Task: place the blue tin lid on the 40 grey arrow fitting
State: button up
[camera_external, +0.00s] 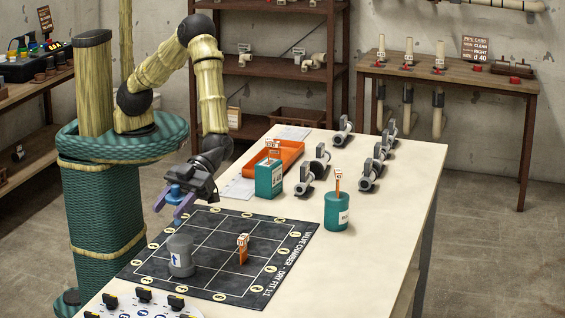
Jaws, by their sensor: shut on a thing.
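My gripper (172,206), with purple fingers, is above the far-left edge of the black mat. It is shut on a small blue piece, which looks like the blue tin lid (174,191); the fingers partly hide it. The grey arrow fitting (181,262) stands upright on the left part of the mat, a grey cylinder with a blue arrow on a white label. The gripper and lid are above and behind it, apart from it. The number 40 cannot be read on it.
The black gridded mat (213,259) also holds an orange tag piece (242,249). A teal box (269,179), a teal tin (337,212), an orange tray (290,152) and several grey pipe fittings (369,172) stand farther back. The table's right front is clear.

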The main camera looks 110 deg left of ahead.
jog(key=shift+f, duration=1.9)
jog(key=shift+f, duration=0.15)
jog(key=o, duration=1)
jog(key=shift+c, duration=0.2)
jog(key=shift+r, duration=0.2)
jog(key=v, duration=1.2)
jog(key=shift+b, duration=0.3)
jog(key=shift+w+r, duration=0.1)
jog(key=shift+w, duration=0.05)
